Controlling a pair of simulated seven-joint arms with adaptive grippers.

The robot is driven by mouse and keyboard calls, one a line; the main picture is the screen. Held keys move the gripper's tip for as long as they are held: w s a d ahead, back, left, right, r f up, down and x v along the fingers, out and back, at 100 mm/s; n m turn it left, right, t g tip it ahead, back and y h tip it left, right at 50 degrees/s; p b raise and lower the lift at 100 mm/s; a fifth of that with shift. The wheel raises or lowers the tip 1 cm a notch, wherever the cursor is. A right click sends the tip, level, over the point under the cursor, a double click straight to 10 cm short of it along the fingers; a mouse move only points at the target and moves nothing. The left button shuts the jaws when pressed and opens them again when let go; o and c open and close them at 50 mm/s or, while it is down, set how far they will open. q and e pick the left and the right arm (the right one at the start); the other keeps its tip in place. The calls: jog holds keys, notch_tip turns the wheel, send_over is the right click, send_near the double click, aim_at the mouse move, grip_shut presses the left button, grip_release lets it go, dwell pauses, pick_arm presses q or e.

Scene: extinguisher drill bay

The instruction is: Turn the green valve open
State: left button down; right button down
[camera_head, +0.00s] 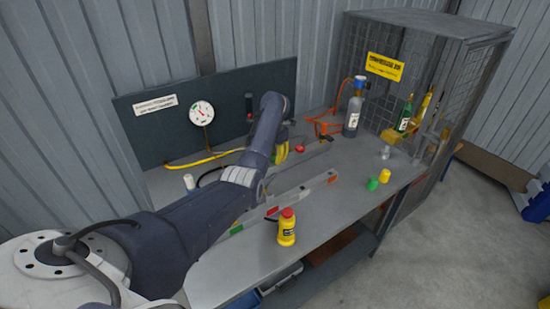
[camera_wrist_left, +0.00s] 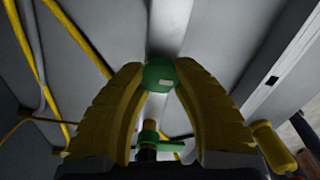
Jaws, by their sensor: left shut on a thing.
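In the left wrist view a green rounded part with a small pale mark, seemingly the green valve's handle (camera_wrist_left: 159,76), sits between the tips of my left gripper's yellow fingers. My left gripper (camera_head: 281,150) is shut on it. Below it in that view a green crosspiece (camera_wrist_left: 150,136) shows on a brass-coloured stem. In the head view my left arm reaches across the bench to near the back board, and the valve is hidden behind the arm and gripper. How far the valve is turned I cannot tell. My right gripper is not in view.
A round gauge (camera_head: 202,113) is by the back board, with a yellow hose (camera_head: 205,160) below it. A yellow bottle with a red cap (camera_head: 287,230) stands at the bench front. A grey cylinder (camera_head: 353,117) and a mesh cage (camera_head: 455,50) are at the right.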

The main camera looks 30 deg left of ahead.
pick_arm(q)
jog(key=n, duration=0.4)
jog(key=shift+d+f+n, duration=0.1)
jog(key=shift+d+n, duration=0.1)
jog(key=shift+n, duration=0.2)
jog(key=n, duration=0.4)
jog(key=shift+n, duration=0.3)
jog(key=n, duration=0.4)
jog(key=shift+d, duration=0.1)
jog(key=shift+w+n, duration=0.1)
jog(key=shift+n, duration=2.3)
jog(key=c, duration=0.9)
grip_release()
